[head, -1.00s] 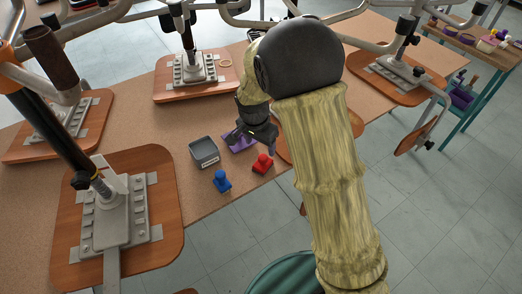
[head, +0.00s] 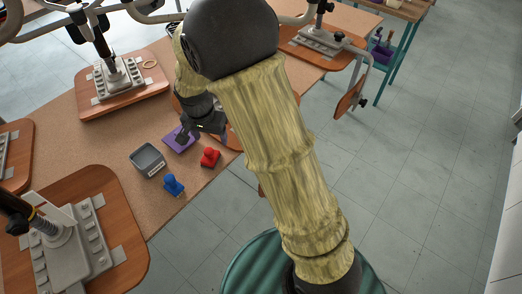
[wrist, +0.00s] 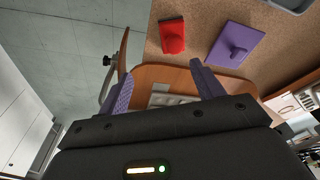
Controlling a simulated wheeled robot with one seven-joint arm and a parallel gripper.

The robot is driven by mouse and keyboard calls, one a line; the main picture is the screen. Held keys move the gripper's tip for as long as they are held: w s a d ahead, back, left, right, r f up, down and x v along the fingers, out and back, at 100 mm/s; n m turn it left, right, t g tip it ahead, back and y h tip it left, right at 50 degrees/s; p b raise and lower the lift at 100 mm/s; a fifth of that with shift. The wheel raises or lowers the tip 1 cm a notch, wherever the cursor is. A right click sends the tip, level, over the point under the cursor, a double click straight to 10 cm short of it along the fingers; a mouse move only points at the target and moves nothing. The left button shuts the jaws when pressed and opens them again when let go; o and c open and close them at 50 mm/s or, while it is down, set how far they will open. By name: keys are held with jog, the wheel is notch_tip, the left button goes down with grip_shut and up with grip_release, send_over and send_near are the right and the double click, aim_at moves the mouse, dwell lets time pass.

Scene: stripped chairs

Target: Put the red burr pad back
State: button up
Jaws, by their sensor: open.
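The red burr pad (head: 209,157) lies on the tan tabletop near its edge, its red knob upward. It also shows at the top of the wrist view (wrist: 173,38). A flat purple pad with a knob (head: 175,142) lies beside it, also seen in the wrist view (wrist: 246,45). A blue pad (head: 172,185) and a grey open bin (head: 136,157) with a pale label are close by. My gripper (head: 192,132) is over the table, by the purple pad in the head view. In the wrist view its fingers (wrist: 161,76) are apart with nothing held between them.
Wooden seat boards with metal plates and tubes, such as this one (head: 97,98), lie around the tabletop. A wooden board (wrist: 160,75) shows behind the fingers in the wrist view. A teal-legged table (head: 393,50) stands at the back right. Open tiled floor (head: 400,170) lies right.

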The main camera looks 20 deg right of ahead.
jog(key=s+d+r+n, duration=0.2)
jog(key=s+d+n, duration=0.1)
jog(key=s+d, duration=0.4)
jog(key=s+d+r+n+t, duration=0.1)
jog(key=s+d+r+n, duration=0.1)
jog(key=s+d, duration=0.4)
jog(key=s+r, duration=0.1)
jog(key=s, duration=0.1)
jog(key=shift+s+d+n+y, duration=0.35)
jog(key=shift+n+y, duration=0.05)
